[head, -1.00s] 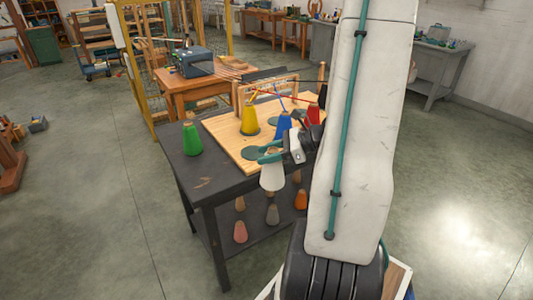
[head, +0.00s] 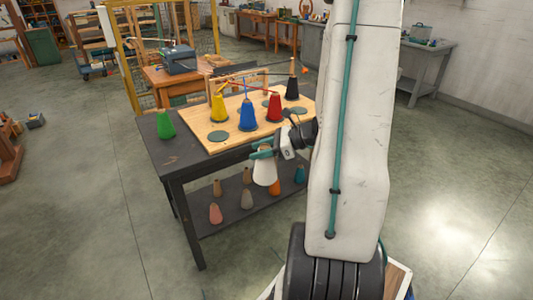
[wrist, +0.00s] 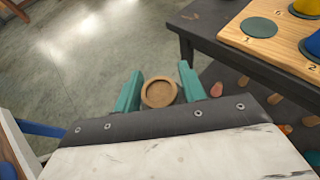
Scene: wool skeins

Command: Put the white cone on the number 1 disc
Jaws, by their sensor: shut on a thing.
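The white cone (head: 265,173) hangs upright from my gripper (head: 264,149) in the head view, in front of the table's near edge and apart from the board. In the wrist view its round brown top (wrist: 159,93) sits between the two green fingers of my gripper (wrist: 160,88), which is shut on it. The number 1 disc (wrist: 259,27) is a dark green circle on the wooden board at the upper right of the wrist view, with a "1" beside it. It is bare. In the head view the disc (head: 218,136) lies at the board's near left corner.
Yellow (head: 219,109), blue (head: 247,118), red (head: 274,109) and black (head: 291,89) cones stand on the wooden board (head: 205,127). A green cone (head: 165,125) stands on the dark tabletop. Several cones stand on the lower shelf (head: 213,228).

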